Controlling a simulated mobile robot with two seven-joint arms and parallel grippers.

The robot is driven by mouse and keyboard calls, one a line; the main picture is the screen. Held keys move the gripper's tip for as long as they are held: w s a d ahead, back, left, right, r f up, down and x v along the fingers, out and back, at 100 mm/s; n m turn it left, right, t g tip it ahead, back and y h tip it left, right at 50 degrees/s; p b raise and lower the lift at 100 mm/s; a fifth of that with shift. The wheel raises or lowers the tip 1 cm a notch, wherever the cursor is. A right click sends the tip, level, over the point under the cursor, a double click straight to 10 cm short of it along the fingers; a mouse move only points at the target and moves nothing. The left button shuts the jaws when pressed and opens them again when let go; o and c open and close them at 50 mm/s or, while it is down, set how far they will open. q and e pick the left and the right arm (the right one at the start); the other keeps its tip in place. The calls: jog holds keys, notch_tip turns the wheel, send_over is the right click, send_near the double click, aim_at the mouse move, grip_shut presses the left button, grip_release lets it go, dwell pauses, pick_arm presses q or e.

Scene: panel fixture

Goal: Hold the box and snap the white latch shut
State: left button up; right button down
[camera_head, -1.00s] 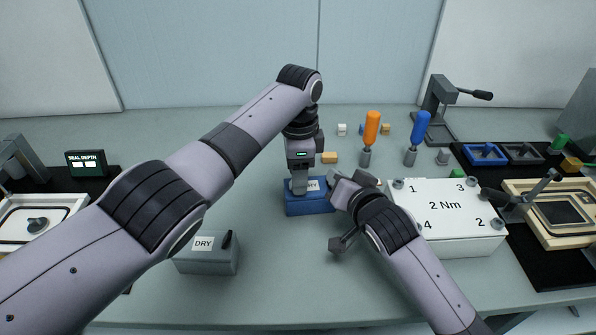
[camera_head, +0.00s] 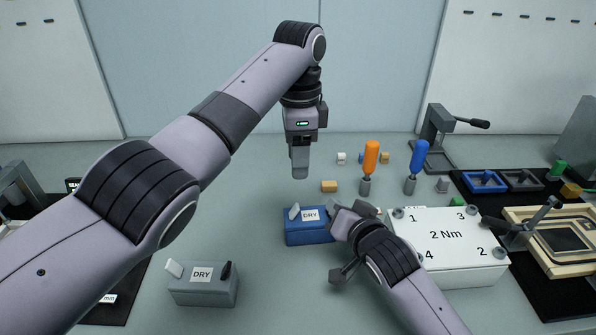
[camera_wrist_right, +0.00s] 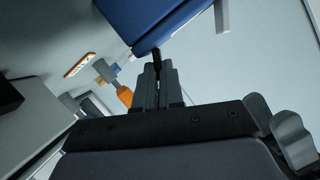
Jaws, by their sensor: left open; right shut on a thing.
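The blue box (camera_head: 308,238) labelled DRY sits on the table in the head view. Its white latch (camera_head: 294,212) stands up at a tilt on the left part of its top. My left gripper (camera_head: 300,174) is open, seen edge-on, above and behind the blue box, apart from it. My right gripper (camera_head: 345,218) is at the box's right end and hides it in the head view. In the right wrist view its fingers (camera_wrist_right: 158,88) are shut on a dark piece, apparently the black latch (camera_wrist_right: 157,58), against the blue box (camera_wrist_right: 155,22).
A grey DRY box (camera_head: 203,292) with a raised white latch and a black latch stands front left. A white 2 Nm panel (camera_head: 450,262) is right of my right gripper. Orange (camera_head: 371,158) and blue (camera_head: 420,158) drivers stand behind. Table front centre is clear.

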dwell(0.4)
jog(key=c, duration=1.2)
grip_release()
jog(key=p+v, duration=0.1)
jog(key=v, duration=0.5)
jog(key=d+p+v, duration=0.1)
jog(key=v, duration=0.4)
jog(key=w+r+p+v, duration=0.1)
jog(key=p+v, duration=0.1)
jog(key=v, duration=0.4)
jog(key=shift+s+d+r, duration=0.15)
jog(key=shift+s+d, duration=0.1)
jog(key=shift+s, duration=0.05)
